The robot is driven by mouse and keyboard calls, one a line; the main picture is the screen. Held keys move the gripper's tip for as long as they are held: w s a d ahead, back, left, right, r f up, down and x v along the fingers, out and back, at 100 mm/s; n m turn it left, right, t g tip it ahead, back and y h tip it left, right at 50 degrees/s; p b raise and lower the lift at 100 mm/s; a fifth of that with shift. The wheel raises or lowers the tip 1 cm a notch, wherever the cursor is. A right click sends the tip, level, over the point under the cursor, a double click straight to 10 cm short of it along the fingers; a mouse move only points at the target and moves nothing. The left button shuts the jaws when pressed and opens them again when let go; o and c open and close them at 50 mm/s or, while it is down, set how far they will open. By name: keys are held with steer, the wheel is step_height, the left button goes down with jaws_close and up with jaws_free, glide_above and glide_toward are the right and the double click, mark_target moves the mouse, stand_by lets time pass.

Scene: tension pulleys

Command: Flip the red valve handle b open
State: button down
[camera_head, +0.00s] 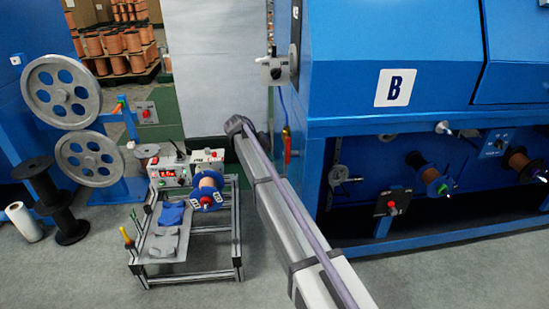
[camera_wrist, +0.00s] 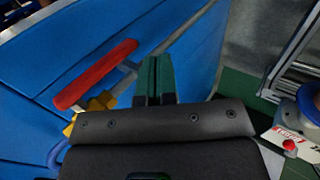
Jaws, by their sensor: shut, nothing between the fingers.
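The red valve handle (camera_wrist: 97,75) is a long red lever in the wrist view, just left of my gripper (camera_wrist: 155,68). It slants from lower left to upper right in front of a blue machine panel. A yellow valve body (camera_wrist: 92,107) shows below it, partly hidden by my gripper's housing. My gripper's green fingers are shut together and empty, with a gap between them and the lever in the picture. In the head view the red handle (camera_head: 287,146) hangs nearly upright at the left edge of the blue machine marked B (camera_head: 395,87), just right of my arm. My fingers are hidden there.
A blue hose (camera_wrist: 58,152) runs beside the valve. A metal-framed cart (camera_head: 237,230) with a copper spool (camera_head: 209,181) and control boxes stands left of my arm. Grey pulleys (camera_head: 62,91) stand farther left. The grey floor in front is clear.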

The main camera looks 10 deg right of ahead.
steer(key=a, duration=1)
steer(key=s+d+f+y, duration=0.1)
steer(key=s+d+y, duration=0.3)
steer(key=s, duration=0.9)
steer(key=s+d+f+y, duration=0.1)
steer(key=s+d+f, duration=0.1)
steer(key=s+d, duration=0.8)
steer(key=s+d+f+y, duration=0.1)
steer(key=s+d+y, duration=0.15)
steer(key=s, duration=1.45)
step_height(320, 180, up, 29)
steer(key=d+p, duration=0.2)
steer(key=p, duration=2.6)
steer(key=shift+w+f, duration=0.15)
steer(key=shift+w, duration=0.05)
